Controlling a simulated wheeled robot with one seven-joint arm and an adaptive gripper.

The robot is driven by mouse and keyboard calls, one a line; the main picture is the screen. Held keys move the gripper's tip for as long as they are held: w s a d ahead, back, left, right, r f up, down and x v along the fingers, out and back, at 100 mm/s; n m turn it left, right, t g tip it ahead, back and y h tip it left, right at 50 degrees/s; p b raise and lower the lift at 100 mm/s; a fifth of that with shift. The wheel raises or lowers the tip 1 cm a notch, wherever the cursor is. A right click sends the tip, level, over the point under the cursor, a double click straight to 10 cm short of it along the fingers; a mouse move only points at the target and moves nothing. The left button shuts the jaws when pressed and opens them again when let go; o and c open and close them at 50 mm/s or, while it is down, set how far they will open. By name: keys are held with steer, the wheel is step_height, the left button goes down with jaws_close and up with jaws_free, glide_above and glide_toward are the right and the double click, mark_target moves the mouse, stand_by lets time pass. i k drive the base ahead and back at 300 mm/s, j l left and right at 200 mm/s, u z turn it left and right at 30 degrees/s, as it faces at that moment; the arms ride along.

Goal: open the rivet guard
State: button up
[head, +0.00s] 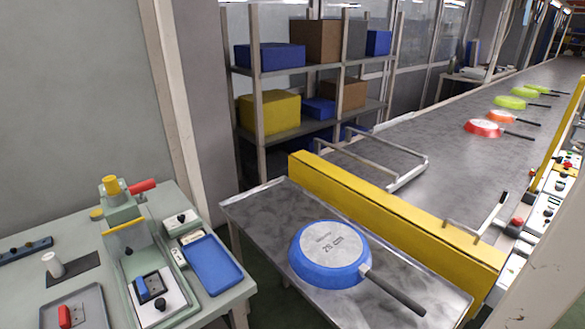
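A pale green riveting machine (122,208) with a yellow knob on top and a red handle (142,186) stands on the bench at the left. A grey-green panel with a yellow strip (125,226) along its upper edge is at the machine's front; it looks like the rivet guard. I cannot tell for sure whether it is open or shut. My gripper is not in view.
The bench (90,243) also holds a blue tray (211,264), a grey tray (77,309), a white spool and small control boxes. A blue pan (329,254) lies upside down on the metal table (262,205). Behind a yellow barrier (390,210), a conveyor (450,155) carries several pans.

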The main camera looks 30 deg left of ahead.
mark_target(129, 251)
steer(key=l+u, duration=0.1)
steer(key=u, duration=0.75)
steer(key=j+u, duration=0.1)
steer(key=u, duration=0.3)
steer(key=i+u, duration=0.1)
steer(key=u, duration=0.3)
steer(key=i+u, duration=0.1)
steer(key=u, duration=0.3)
